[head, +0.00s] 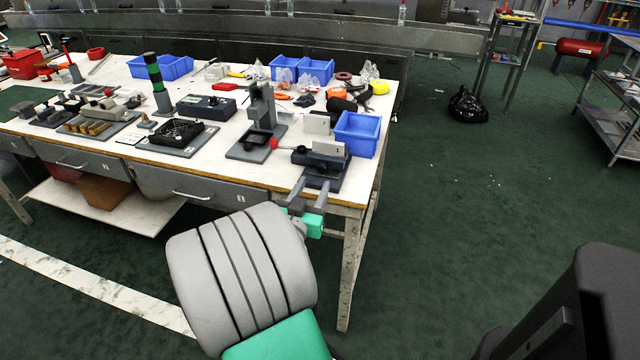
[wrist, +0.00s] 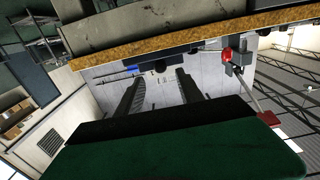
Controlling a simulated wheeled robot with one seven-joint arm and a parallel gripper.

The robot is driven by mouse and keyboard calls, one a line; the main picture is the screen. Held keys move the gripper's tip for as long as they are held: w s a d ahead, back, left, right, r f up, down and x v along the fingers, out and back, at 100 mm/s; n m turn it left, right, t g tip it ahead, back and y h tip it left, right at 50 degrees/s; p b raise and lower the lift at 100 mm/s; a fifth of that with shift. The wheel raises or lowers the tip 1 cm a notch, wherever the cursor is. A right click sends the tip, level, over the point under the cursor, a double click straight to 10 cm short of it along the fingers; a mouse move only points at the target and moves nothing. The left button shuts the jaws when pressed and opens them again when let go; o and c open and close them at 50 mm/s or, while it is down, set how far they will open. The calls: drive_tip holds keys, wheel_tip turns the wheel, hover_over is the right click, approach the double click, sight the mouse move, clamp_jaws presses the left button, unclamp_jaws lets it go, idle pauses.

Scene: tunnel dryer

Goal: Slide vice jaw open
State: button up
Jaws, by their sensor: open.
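The vice (head: 322,172) stands at the front right corner of the workbench in the head view. I cannot tell whether a fingertip touches the vice. The wrist view does not show the vice clearly.
A blue bin (head: 357,134) stands right behind the vice. A grey upright stand (head: 262,108) is to its left. The workbench edge (wrist: 180,37) crosses the top of the wrist view, close to my fingers.

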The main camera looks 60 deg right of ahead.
sight(322, 169)
drive_tip(key=d, duration=0.4)
drive_tip(key=w+d+p, duration=0.1)
drive_tip(key=d, duration=0.1)
drive_tip(key=shift+d, duration=0.3)
drive_tip(key=shift+r, duration=0.1)
drive_tip(key=shift+c, duration=0.2)
clamp_jaws()
idle(0.6)
